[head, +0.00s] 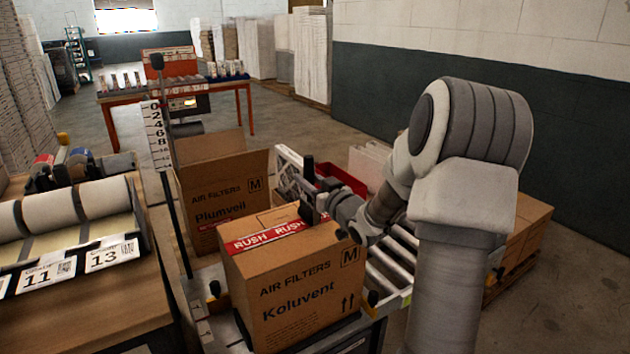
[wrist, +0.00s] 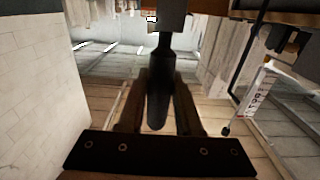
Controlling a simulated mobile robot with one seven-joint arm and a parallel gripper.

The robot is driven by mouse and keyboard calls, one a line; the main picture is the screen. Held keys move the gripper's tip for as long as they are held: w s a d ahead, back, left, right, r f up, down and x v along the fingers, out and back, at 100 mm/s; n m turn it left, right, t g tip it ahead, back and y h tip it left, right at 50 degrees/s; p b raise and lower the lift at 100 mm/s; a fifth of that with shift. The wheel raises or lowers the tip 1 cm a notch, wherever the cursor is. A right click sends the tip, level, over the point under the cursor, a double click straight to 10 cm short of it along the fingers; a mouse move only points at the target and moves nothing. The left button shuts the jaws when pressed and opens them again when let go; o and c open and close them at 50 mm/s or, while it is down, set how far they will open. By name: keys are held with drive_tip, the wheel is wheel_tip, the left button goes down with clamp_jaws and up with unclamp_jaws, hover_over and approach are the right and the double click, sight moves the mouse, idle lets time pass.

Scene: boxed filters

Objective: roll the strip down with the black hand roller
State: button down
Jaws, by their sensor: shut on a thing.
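My gripper (head: 316,204) is at the carton's top, at the right part of the strip. In the wrist view my gripper (wrist: 158,112) is shut on the black handle of the hand roller (wrist: 158,98), which points away between the fingers. Whether the roller touches the strip is hidden.
An open Plumveil carton (head: 218,205) stands behind the Koluvent carton. A post with a number scale (head: 158,135) rises at left. A bench with white label rolls (head: 60,208) is on the left. Conveyor rollers (head: 392,268) run along the right.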

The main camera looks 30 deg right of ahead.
drive_tip(key=a+b, duration=0.9)
drive_tip(key=a, duration=0.9)
drive_tip(key=shift+s+a+b, duration=0.35)
drive_tip(key=shift+a+b, duration=0.05)
idle(1.5)
drive_tip(key=shift+r, duration=0.1)
wheel_tip(320, 180, up, 8)
drive_tip(key=p, duration=0.5)
drive_tip(key=shift+p, duration=0.55)
